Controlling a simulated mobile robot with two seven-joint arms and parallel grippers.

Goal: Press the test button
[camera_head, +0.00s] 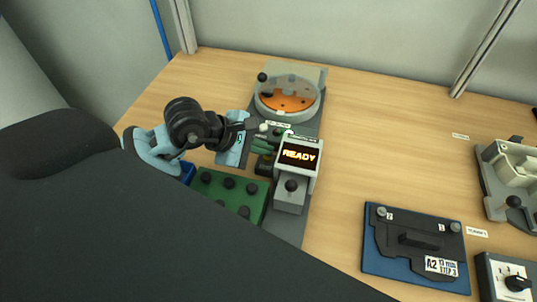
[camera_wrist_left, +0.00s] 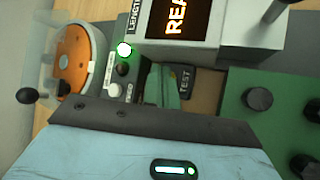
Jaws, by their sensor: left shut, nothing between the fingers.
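The test button is a dark piece lettered TEST (camera_wrist_left: 185,82) in the left wrist view, beside the display unit (camera_head: 299,155) that reads READY. In the head view it seems to be the dark block (camera_head: 263,166), partly covered. My right gripper is not in view.
A green tray with black knobs (camera_head: 228,195) sits in front. A round orange dial station (camera_head: 288,95) stands behind. A blue-based plate (camera_head: 415,245) and grey fixtures lie right. Wood is clear between.

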